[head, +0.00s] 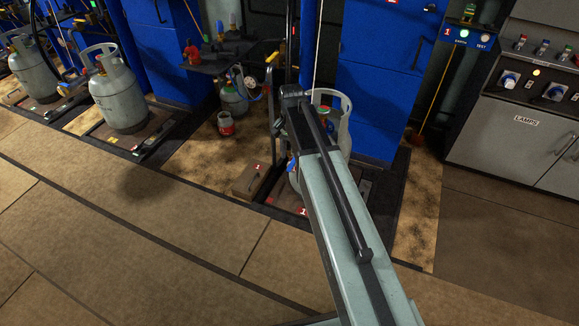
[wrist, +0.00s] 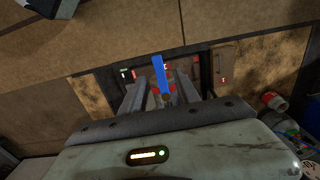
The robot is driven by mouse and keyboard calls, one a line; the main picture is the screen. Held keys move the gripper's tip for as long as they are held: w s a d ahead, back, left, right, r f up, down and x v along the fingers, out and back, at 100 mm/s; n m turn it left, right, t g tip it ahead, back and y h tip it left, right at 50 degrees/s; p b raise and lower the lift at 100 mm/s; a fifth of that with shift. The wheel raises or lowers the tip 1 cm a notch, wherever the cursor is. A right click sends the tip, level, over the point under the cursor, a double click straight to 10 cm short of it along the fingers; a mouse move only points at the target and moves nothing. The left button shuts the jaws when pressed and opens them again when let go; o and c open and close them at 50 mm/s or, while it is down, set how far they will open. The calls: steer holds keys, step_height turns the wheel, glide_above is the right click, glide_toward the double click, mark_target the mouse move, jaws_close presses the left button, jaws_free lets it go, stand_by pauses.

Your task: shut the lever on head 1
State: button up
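In the wrist view a blue bar-shaped lever (wrist: 160,75) stands between the two grey fingers of my gripper (wrist: 160,92). The fingers are apart, with gaps on both sides of the lever, so the gripper looks open. Red parts (wrist: 166,91) show by the lever's lower end; how far the lever is turned I cannot tell. In the head view my arm covers the gripper and most of the head at station 1. A grey gas cylinder (head: 343,130) shows partly behind my arm, on the scale marked 1 (head: 292,210).
A brown box marked 1 (head: 250,180) lies left of the scale, and a small red cylinder (head: 226,124) stands behind it. A blue cabinet (head: 385,80) is at the back. More cylinders (head: 118,98) stand on scales at left. The front floor is clear.

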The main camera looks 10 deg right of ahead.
mark_target(290, 165)
step_height(290, 165, down, 4)
steer(key=b, duration=0.2)
steer(key=shift+f+b, duration=0.1)
steer(key=shift+b, duration=0.2)
steer(key=shift+c, duration=0.4)
jaws_close()
stand_by(0.6)
steer(key=shift+a, duration=0.2)
